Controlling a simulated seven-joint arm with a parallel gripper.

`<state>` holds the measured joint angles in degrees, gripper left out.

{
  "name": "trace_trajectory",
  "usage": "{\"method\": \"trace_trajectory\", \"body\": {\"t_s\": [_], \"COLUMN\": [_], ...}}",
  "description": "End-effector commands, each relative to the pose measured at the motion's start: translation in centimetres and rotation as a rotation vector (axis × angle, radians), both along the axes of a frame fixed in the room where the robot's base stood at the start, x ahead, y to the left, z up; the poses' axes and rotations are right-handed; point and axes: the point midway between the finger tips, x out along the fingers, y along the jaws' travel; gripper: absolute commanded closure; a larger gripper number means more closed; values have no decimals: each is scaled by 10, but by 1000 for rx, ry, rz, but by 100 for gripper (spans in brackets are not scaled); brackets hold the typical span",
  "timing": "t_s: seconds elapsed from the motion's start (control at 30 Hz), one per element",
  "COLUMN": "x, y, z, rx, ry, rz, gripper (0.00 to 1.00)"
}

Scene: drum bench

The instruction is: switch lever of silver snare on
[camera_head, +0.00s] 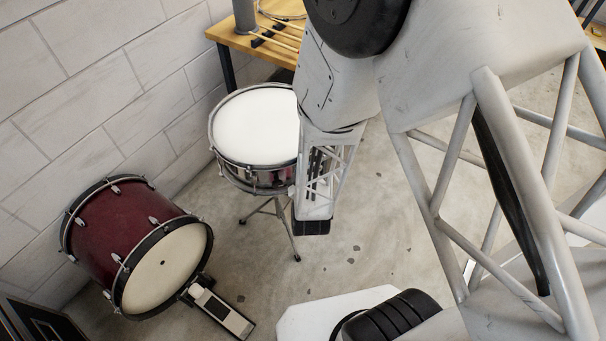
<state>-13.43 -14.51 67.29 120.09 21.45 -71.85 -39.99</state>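The silver snare (240,174) stands on a tripod stand, with its white head facing up and a shiny metal shell. My gripper (311,228) points down at the snare's right side and overlaps the right end of its shell in this view. Its black tip is lower in the picture than the drum. I cannot tell whether it touches the shell or whether its fingers are apart. The snare's lever cannot be made out; my gripper and arm cover part of the drum's right side.
A dark red bass drum (122,232) lies on its side at the lower left, with a pedal (222,312) at its front. A wooden table (243,41) with drumsticks stands behind. A grey block wall (100,85) is at left. Bare floor (255,285) lies before the snare.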

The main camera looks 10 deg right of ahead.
Motion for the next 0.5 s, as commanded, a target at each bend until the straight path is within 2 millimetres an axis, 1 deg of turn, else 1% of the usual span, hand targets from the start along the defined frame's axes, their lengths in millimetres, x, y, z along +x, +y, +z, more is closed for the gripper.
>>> {"method": "trace_trajectory", "body": {"t_s": [0.33,0.37,0.5], "x": [1,1,1], "y": [0,0,0], "z": [2,2,2], "rx": [11,11,11], "ry": [10,10,10], "rz": [1,1,1], "gripper": [100,77,55]}}
